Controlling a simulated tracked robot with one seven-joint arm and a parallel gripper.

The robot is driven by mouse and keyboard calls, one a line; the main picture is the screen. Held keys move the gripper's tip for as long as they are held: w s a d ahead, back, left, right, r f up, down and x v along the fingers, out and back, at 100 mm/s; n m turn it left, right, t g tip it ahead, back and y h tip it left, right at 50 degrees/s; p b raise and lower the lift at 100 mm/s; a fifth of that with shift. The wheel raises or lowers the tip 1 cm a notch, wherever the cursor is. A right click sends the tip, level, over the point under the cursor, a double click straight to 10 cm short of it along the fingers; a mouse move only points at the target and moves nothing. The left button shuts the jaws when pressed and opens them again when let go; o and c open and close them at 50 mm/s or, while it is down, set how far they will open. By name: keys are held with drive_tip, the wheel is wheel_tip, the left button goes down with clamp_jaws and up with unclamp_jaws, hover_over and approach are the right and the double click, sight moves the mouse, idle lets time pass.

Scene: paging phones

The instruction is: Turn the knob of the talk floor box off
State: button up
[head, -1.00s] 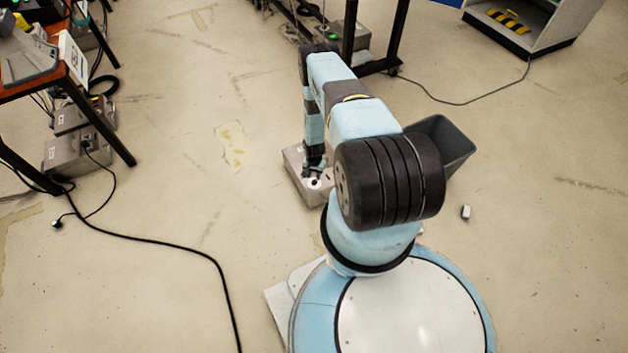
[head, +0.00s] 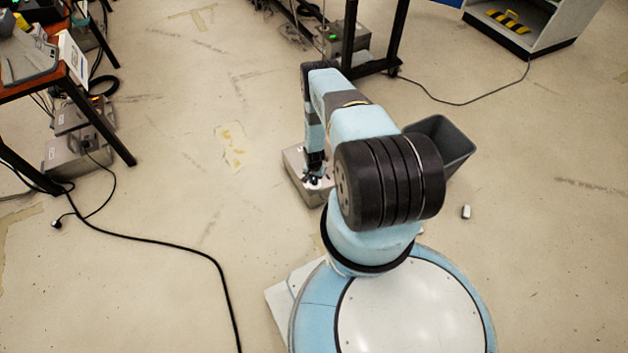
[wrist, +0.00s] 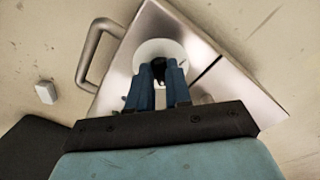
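The talk floor box is a grey metal box (head: 296,183) on the floor in front of my base, and its metal top (wrist: 212,56) fills the middle of the wrist view. A white round plate (wrist: 152,50) on it carries a small dark knob (wrist: 158,69). My gripper (head: 314,179) points down at the plate. In the wrist view my gripper (wrist: 160,70) has its two blue fingers on either side of the knob. The fingers hide part of the knob, and I cannot tell whether they press on it.
A metal handle (wrist: 92,52) sticks out from one side of the box. A grey bin (head: 443,143) and a small white block (head: 466,212) are to the right. A black cable (head: 150,236) and another metal box (head: 72,157) are at the left. The floor between is mostly clear.

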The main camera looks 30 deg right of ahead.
clamp_jaws()
drive_tip(key=n, duration=0.3)
drive_tip(key=shift+n, duration=0.4)
drive_tip(key=n, duration=0.4)
drive_tip(key=shift+d+n, duration=0.2)
drive_tip(key=shift+n, duration=0.1)
drive_tip(key=n, duration=0.4)
drive_tip(key=shift+d, duration=0.1)
drive_tip(key=shift+d+n, duration=0.1)
drive_tip(key=shift+n, duration=2.7)
